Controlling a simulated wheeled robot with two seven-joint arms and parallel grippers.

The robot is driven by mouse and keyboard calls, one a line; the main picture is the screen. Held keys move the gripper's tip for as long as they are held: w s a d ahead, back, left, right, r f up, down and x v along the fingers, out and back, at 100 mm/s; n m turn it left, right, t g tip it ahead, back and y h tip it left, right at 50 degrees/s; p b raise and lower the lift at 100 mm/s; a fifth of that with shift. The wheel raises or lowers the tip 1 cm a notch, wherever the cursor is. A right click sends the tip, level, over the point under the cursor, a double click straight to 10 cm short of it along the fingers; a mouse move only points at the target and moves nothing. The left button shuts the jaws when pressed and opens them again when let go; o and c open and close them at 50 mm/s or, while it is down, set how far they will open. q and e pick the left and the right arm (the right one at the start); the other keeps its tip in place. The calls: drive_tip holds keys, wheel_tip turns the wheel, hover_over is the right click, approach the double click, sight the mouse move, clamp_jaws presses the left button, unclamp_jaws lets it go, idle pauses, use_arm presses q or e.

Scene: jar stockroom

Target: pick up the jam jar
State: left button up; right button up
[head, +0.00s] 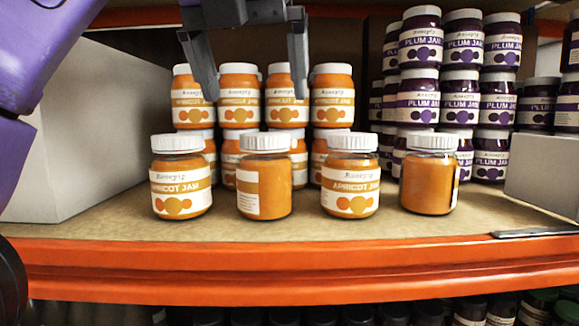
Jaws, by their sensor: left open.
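Several apricot jam jars with white lids stand upright in a front row on the shelf: a left one (181,185) with its label forward, a second (272,180) turned partly away, a third (350,185) with its label forward, and a right one (425,183) with its label turned away. My left gripper (254,97) hangs from the top, open and empty, its two fingers pointing down. In the picture it lies above the left and second front jars and covers parts of the stacked jars behind. My right gripper is not in view.
Stacked apricot jars (332,95) stand behind the front row. Stacked plum jam jars (461,45) stand at the back right. A white box (95,120) is at left, a grey block (545,172) at right. The shelf's orange front edge (300,262) runs across; bare board lies before the jars.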

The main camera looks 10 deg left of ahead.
sight(264, 134)
use_arm(q)
drive_tip(key=shift+w+a+f, duration=0.1)
drive_tip(key=shift+w+f, duration=0.1)
drive_tip(key=shift+s+f, duration=0.1)
drive_tip(key=shift+f, duration=0.55)
drive_tip(key=x, duration=0.5)
drive_tip(key=d+x, duration=0.1)
drive_tip(key=x, duration=0.1)
drive_tip(key=shift+a+f, duration=0.1)
drive_tip(key=shift+f, duration=0.25)
drive_tip(key=shift+w+a+f, duration=0.15)
drive_tip(key=shift+w+f, duration=0.05)
drive_tip(key=shift+w, duration=0.05)
drive_tip(key=c, duration=1.6)
